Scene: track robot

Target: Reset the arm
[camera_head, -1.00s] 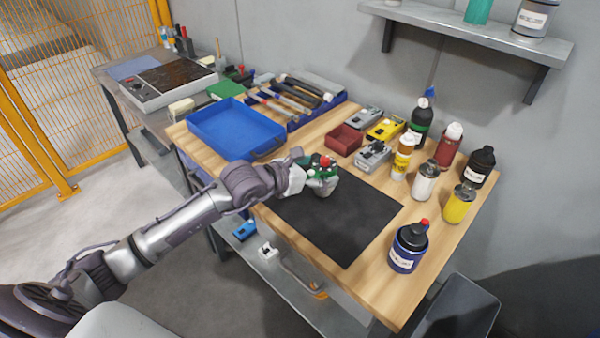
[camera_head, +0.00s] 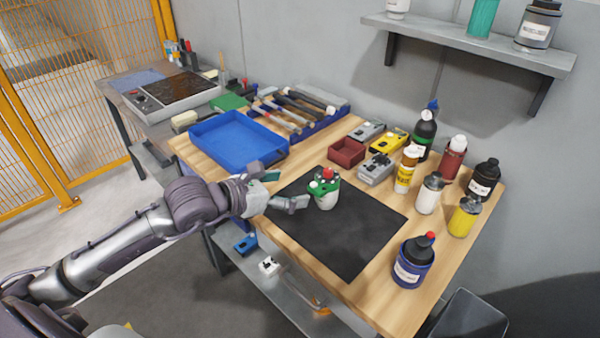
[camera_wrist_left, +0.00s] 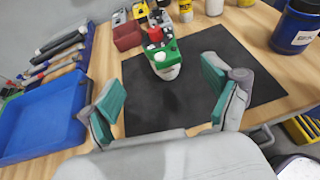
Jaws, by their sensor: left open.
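My left gripper (camera_head: 282,188) is open and empty over the left edge of the black mat (camera_head: 345,235) on the wooden table. In the left wrist view its two green-padded fingers (camera_wrist_left: 163,100) stand wide apart. A white and green object with a red top (camera_head: 324,188) stands on the mat, just beyond the fingertips and apart from them. It also shows in the left wrist view (camera_wrist_left: 162,52), ahead of the open fingers. My right gripper is not in either view.
A blue tray (camera_head: 213,155) lies left of the mat. A dark red bin (camera_head: 346,151), small grey and yellow devices and several bottles stand at the back and right. A blue bottle (camera_head: 408,272) is near the front right. A shelf (camera_head: 470,45) hangs above.

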